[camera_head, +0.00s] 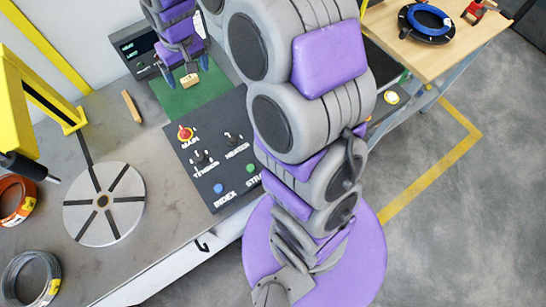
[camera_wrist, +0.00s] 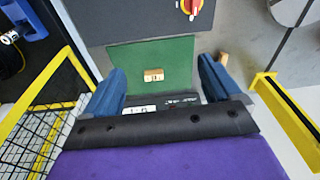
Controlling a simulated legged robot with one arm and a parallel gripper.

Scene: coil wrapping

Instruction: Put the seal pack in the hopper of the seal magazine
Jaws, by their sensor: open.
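A small tan block (camera_head: 190,80), likely the seal pack, lies on a green mat (camera_head: 185,99) on the grey workbench. It also shows in the wrist view (camera_wrist: 153,75), with small dark marks. My gripper (camera_head: 182,66) is above the mat near the block. In the wrist view its two blue fingers (camera_wrist: 165,78) are wide apart, with the block between them in the picture and nothing held. I cannot tell the height gap. A dark unit with small displays (camera_head: 138,47) stands beside the mat; the gripper palm partly covers it in the wrist view. I cannot identify the magazine's hopper.
Another tan block (camera_head: 131,106) lies left of the mat. A control panel (camera_head: 212,150) with knobs and a red button adjoins the mat. A slotted turntable (camera_head: 104,204), wire coils (camera_head: 30,278) and a yellow frame (camera_head: 35,95) are at left. A wooden table (camera_head: 440,50) is upper right.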

